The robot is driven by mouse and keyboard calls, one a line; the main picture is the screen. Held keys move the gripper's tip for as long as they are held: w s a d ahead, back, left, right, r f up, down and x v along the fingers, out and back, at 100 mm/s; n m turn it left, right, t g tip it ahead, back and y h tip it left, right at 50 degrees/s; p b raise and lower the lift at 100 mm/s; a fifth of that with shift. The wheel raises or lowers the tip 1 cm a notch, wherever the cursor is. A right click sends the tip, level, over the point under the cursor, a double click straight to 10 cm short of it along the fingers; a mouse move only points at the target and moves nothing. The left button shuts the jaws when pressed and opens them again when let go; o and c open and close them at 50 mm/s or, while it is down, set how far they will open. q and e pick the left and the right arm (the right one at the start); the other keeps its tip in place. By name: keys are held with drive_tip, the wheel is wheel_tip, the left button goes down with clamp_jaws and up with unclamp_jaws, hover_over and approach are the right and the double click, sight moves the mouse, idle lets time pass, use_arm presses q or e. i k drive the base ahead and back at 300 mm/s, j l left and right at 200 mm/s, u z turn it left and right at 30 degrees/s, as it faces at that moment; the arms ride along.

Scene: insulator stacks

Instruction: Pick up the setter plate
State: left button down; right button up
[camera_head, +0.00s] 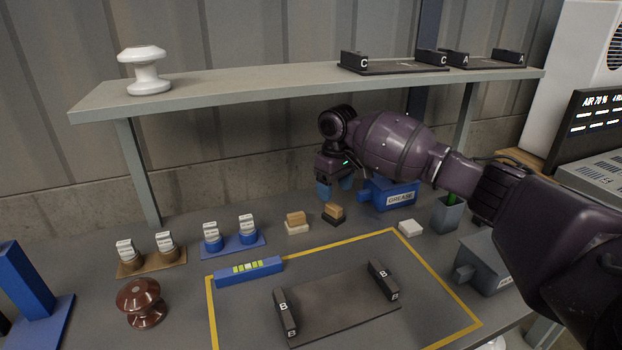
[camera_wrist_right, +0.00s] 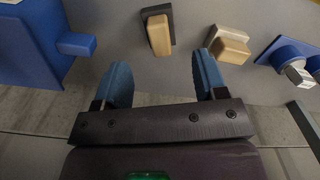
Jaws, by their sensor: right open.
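A dark plate (camera_head: 340,312) with two upright end blocks marked B lies on the table inside a yellow outline. Two similar dark plates lie on the shelf, one marked C (camera_head: 392,67) and one marked A (camera_head: 487,63). My right gripper (camera_head: 335,188) hangs over the back of the table, behind the B plate and below the shelf. Its blue fingers are apart and empty, also in the right wrist view (camera_wrist_right: 163,80). No setter plate shows in the right wrist view. My left gripper is not in view.
A wood-topped dark block (camera_wrist_right: 159,33) and a wood-topped light block (camera_wrist_right: 232,45) are near the right fingers. The blue grease box (camera_head: 394,194) stands close by. A blue bar (camera_head: 248,271) and brown insulator (camera_head: 141,302) are left of the plate. The shelf edge (camera_head: 300,85) overhangs behind.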

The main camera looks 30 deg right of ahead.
sight(314, 310)
drive_tip(key=k, duration=1)
